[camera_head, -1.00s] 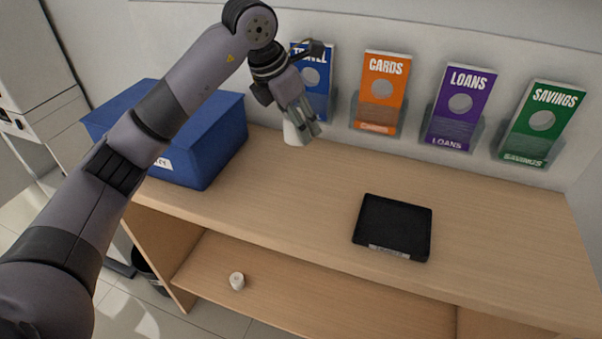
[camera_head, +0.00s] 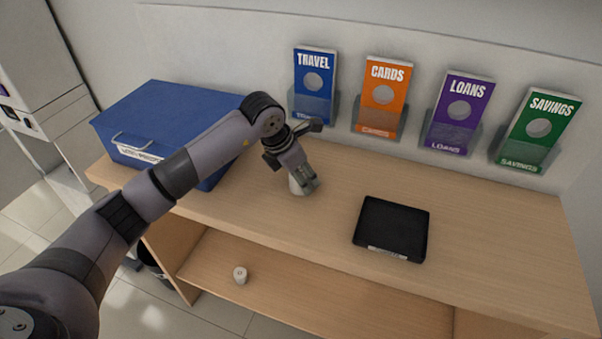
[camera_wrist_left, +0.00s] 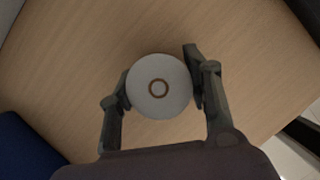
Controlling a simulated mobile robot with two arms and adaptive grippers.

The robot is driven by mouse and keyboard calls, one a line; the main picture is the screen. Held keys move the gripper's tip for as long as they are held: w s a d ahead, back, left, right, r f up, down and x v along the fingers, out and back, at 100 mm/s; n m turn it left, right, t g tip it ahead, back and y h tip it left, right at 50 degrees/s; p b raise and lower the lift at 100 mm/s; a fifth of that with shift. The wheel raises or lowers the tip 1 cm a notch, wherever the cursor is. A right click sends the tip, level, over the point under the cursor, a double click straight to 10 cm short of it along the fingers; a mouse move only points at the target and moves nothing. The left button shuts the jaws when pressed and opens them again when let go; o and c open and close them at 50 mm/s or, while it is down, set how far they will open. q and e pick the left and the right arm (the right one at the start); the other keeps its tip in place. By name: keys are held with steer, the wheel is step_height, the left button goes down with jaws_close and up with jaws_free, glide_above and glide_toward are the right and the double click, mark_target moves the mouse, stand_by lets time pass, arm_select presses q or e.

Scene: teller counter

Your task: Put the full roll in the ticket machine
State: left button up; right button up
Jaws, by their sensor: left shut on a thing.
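A large white paper roll with a brown core ring (camera_wrist_left: 146,104) is between the fingers of my left gripper (camera_wrist_left: 161,88) in the left wrist view. In the head view the left gripper (camera_head: 307,184) is shut on this white roll (camera_head: 297,186), above or at the counter top; I cannot tell whether it touches the wood. A smaller white roll (camera_head: 240,274) stands on the lower shelf. My right gripper is not in view.
A blue box (camera_head: 165,110) stands at the counter's left end. A black flat tray (camera_head: 392,228) lies on the wooden counter (camera_head: 480,215). Leaflet holders, TRAVEL (camera_head: 313,85), CARDS (camera_head: 386,95), LOANS (camera_head: 460,115) and SAVINGS (camera_head: 538,130), line the back wall. Counter around the tray is free.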

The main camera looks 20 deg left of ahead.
arm_select(q)
steer(key=shift+f, duration=0.15)
steer(key=o, duration=1.2)
